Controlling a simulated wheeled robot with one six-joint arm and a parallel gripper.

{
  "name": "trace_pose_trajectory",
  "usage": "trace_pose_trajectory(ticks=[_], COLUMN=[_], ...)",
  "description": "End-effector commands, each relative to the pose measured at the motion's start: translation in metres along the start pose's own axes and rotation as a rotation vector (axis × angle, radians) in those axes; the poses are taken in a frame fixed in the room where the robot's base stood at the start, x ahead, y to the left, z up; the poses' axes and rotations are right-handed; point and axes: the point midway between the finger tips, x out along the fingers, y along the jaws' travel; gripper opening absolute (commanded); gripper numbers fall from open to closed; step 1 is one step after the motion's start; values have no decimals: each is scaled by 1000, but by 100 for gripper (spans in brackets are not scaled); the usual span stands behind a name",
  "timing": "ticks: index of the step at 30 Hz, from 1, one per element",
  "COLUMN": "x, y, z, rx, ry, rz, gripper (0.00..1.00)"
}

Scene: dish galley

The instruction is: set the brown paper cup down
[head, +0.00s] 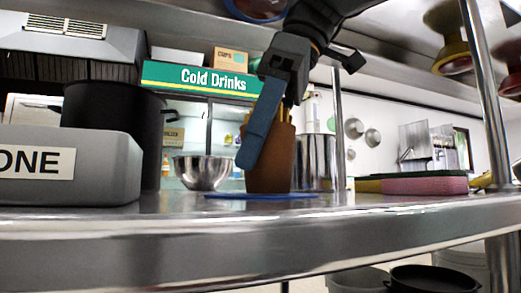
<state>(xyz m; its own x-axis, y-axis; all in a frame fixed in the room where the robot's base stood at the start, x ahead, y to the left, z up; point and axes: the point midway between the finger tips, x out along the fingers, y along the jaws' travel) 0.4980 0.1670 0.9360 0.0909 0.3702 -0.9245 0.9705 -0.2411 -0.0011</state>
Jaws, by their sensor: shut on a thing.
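The brown paper cup (277,165) is upright at the middle of the head view, low over the blue mat (262,196) on the steel shelf. Its base appears to meet the mat, but the low viewing angle does not show clearly whether they touch. My gripper (262,135) comes down from above and is shut on the cup. A blue finger crosses the cup's left front side and hides part of it. The other finger is mostly hidden behind the cup.
A steel bowl (203,172) stands left of the cup, and a steel pot (316,165) stands behind it on the right. A grey box (95,185) and a black pot (115,120) are at left. A pink sponge (425,184) lies at right, near a steel post (484,90).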

Motion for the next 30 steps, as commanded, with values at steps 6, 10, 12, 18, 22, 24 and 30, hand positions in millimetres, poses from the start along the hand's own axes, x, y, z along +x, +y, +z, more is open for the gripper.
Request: trace_pose_trajectory(ticks=[6,10,12,18,22,24,30], x=[0,1,2,1,1,1,-2], y=[0,0,0,0,1,1,0], z=[-1,1,1,2,2,2,1], rx=[-1,0,1,3,3,3,3], ry=[0,0,0,0,0,0,0], rz=[0,1,1,1,1,1,1], gripper=[38,38,38,80,80,80,80])
